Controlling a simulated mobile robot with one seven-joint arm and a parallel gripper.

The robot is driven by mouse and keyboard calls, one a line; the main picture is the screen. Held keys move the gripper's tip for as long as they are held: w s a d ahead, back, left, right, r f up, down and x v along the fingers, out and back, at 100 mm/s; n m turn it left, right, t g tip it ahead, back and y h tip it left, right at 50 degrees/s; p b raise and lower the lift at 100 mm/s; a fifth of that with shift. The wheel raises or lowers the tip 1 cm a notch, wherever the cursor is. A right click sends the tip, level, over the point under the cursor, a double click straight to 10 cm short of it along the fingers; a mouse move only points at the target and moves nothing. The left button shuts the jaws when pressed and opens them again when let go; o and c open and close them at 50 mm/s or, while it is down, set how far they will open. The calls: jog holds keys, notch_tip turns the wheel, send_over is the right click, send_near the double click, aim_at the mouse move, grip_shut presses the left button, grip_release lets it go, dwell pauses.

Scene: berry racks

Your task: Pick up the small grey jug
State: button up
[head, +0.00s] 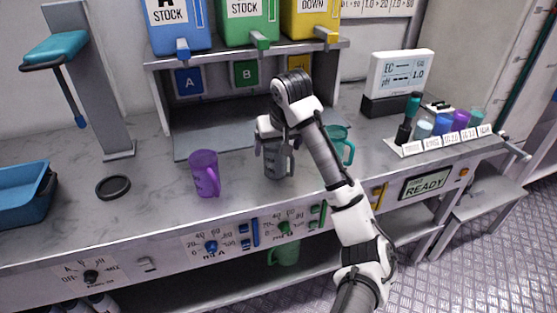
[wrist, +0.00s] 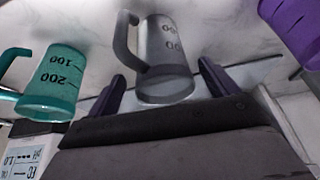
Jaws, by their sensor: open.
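The small grey jug (head: 277,163) stands upright on the bench in the head view, partly hidden by my gripper and arm. It also shows in the wrist view (wrist: 166,60), with its handle towards the left and printed marks on its side. My gripper (head: 272,143) is over the jug. In the wrist view the two purple fingers (wrist: 160,85) are apart, one on each side of the jug's near end. I see a gap on both sides, so the fingers do not appear to touch the jug.
A purple jug (head: 204,173) stands left of the grey jug, and a teal jug (head: 338,146) stands close on its right. Behind are stock tanks (head: 246,22) on a shelf. A black ring (head: 113,187) and a blue tray (head: 22,194) lie at the left.

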jog(key=shift+a+p+x, duration=0.2)
jog(key=shift+p+x, duration=0.2)
jog(key=shift+x, duration=1.6)
jog(key=shift+r, duration=0.1)
jog(key=c, duration=1.1)
